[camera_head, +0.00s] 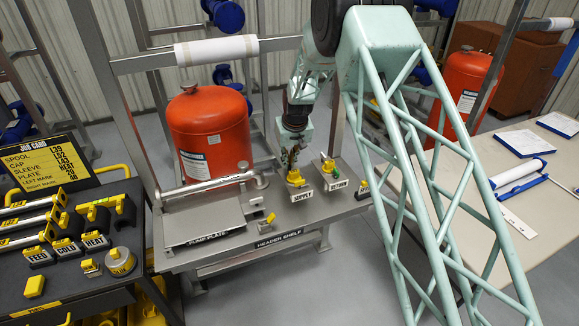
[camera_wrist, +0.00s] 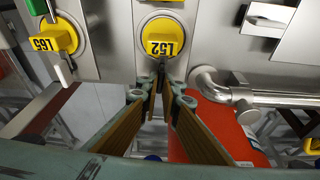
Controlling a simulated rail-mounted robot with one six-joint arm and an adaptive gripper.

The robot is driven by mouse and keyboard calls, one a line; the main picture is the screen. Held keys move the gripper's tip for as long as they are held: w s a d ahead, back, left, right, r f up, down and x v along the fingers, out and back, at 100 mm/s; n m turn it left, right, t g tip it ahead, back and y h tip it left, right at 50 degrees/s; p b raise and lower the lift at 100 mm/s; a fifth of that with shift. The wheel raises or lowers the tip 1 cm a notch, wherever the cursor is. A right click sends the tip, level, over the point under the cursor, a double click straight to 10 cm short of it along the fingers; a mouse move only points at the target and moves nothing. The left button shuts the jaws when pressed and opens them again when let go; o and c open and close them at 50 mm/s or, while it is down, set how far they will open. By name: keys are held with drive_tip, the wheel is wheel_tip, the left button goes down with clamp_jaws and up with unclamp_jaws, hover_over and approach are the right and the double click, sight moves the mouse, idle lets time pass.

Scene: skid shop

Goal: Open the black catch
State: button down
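In the wrist view my gripper (camera_wrist: 161,88) reaches up to the lower edge of a round yellow cap marked L52 (camera_wrist: 162,38). Its fingertips are close together around a narrow dark piece just below the cap. This may be the black catch, but the fingers mostly hide it. I cannot tell whether they press on it or only flank it. In the head view my gripper (camera_head: 292,158) points down at the yellow fitting behind the SUPPLY label (camera_head: 302,195) on the header shelf (camera_head: 285,220). The catch cannot be made out there.
A second yellow cap, L65 (camera_wrist: 52,38), is close beside, with a green part (camera_wrist: 6,38) and a pale lever near it. A metal elbow pipe (camera_wrist: 222,90) and a red tank (camera_head: 210,130) are nearby. A dark tool cart (camera_head: 75,250) stands at the left.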

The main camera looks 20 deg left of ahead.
drive_tip(key=shift+m+h+b, duration=0.3)
drive_tip(key=shift+m+b, duration=0.05)
drive_tip(key=shift+m, duration=0.85)
